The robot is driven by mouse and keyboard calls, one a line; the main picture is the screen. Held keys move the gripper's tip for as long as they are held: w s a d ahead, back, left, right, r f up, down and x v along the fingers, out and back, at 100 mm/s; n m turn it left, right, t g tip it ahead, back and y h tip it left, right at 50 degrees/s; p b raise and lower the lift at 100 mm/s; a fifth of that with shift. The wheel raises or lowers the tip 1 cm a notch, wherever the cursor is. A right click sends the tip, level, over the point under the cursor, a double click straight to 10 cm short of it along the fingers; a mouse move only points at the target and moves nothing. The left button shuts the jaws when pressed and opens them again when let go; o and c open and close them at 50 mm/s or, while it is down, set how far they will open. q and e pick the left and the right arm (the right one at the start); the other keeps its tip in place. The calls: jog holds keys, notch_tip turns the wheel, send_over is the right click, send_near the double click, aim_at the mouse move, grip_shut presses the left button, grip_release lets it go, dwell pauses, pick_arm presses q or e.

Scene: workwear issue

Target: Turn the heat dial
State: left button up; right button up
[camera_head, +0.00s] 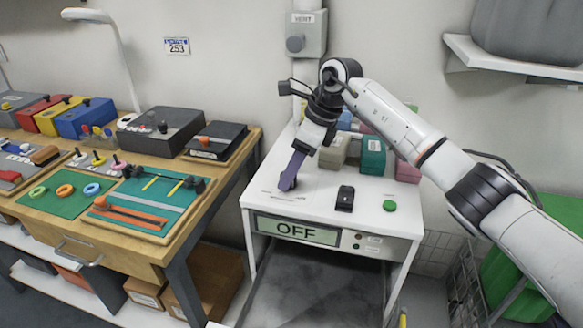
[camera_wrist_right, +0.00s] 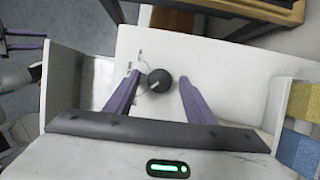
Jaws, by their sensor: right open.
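A round black dial (camera_wrist_right: 160,80) with a pale pointer line sits on the white table top in the wrist view. My right gripper (camera_wrist_right: 159,78) is open, with one purple finger on either side of the dial. Whether the fingers touch it I cannot tell. In the head view my right gripper (camera_head: 288,184) points down at the left of the white table (camera_head: 318,205), and its fingers hide the dial. The display (camera_head: 296,230) on the table's front reads OFF. My left gripper (camera_wrist_right: 26,41) shows at the wrist view's left edge, purple fingers apart and empty.
A black switch (camera_head: 345,198) and a green button (camera_head: 389,206) stand right of the gripper. Coloured boxes (camera_head: 373,157) line the table's back. A wooden bench (camera_head: 218,175) with tool boards is at left, past a gap. A wall box (camera_head: 306,35) hangs above.

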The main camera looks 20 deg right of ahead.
jog(key=c, duration=1.1)
jog(key=shift+o, duration=0.2)
jog(key=shift+m, duration=0.3)
jog(key=m, duration=0.2)
jog(key=m+t+h, duration=0.1)
jog(key=m, duration=0.1)
jog(key=shift+s+a+t, duration=0.1)
jog(key=shift+a+t, duration=0.05)
jog(key=shift+t, duration=0.15)
jog(key=m+h, duration=0.1)
jog(key=m, duration=0.2)
jog(key=m+h+b, duration=0.1)
jog(key=m, duration=0.1)
jog(key=shift+a+m+t, duration=0.2)
jog(key=shift+m+t, duration=0.1)
jog(key=shift+m, duration=0.1)
jog(key=shift+m+h+b, duration=0.3)
jog(key=shift+m+h, duration=0.1)
jog(key=shift+m, duration=0.3)
jog(key=shift+r, duration=0.1)
